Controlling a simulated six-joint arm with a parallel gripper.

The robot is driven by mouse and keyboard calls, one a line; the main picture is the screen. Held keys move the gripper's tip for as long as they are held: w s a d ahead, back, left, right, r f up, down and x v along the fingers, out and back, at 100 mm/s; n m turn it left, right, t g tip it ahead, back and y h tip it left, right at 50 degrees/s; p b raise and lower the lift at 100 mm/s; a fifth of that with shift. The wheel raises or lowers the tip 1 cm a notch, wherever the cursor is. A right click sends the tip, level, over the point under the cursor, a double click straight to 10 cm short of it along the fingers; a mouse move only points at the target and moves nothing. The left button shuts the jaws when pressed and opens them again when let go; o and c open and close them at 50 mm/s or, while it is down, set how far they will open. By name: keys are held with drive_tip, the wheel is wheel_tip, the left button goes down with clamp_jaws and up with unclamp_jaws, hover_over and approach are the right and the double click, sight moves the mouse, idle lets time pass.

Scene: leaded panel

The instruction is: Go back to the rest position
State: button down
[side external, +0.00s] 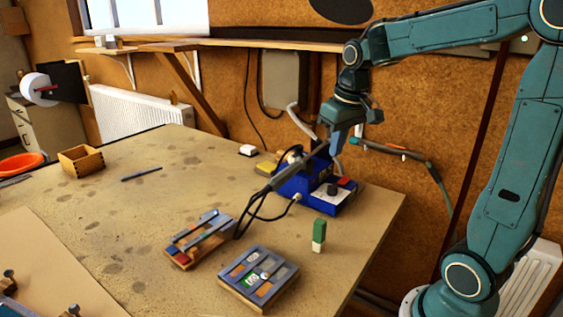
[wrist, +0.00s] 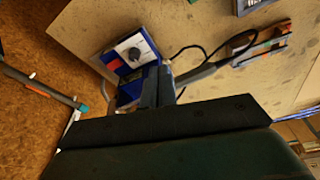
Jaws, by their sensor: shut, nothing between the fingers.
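My gripper (side external: 337,150) is shut and empty, pointing down beside and above the blue soldering station (side external: 340,203) at the back right of the bench. In the wrist view, my gripper (wrist: 158,84) has its two fingers together, and the station (wrist: 127,55) with its dial lies just beyond them. A grey soldering iron (side external: 292,168) with a dark cable slants down-left from near the fingers. I cannot tell whether the fingers touch it. The leaded panel (side external: 279,297) lies in its frame at the front of the bench.
A tray of strips (side external: 176,257) sits left of the panel, and a green-and-white block (side external: 319,236) stands to its right. A wooden box (side external: 82,161) and a dark pen-like rod (side external: 141,174) lie farther left. A hose (side external: 395,152) hangs on the wall behind my gripper. The bench middle is clear.

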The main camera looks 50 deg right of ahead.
drive_tip(key=s+a+n+t, duration=0.3)
drive_tip(key=s+a, duration=0.9)
drive_tip(key=s, duration=0.1)
drive_tip(key=shift+s+a+y, duration=0.35)
drive_tip(key=shift+s+y, duration=0.05)
drive_tip(key=shift+f, duration=0.1)
idle(0.4)
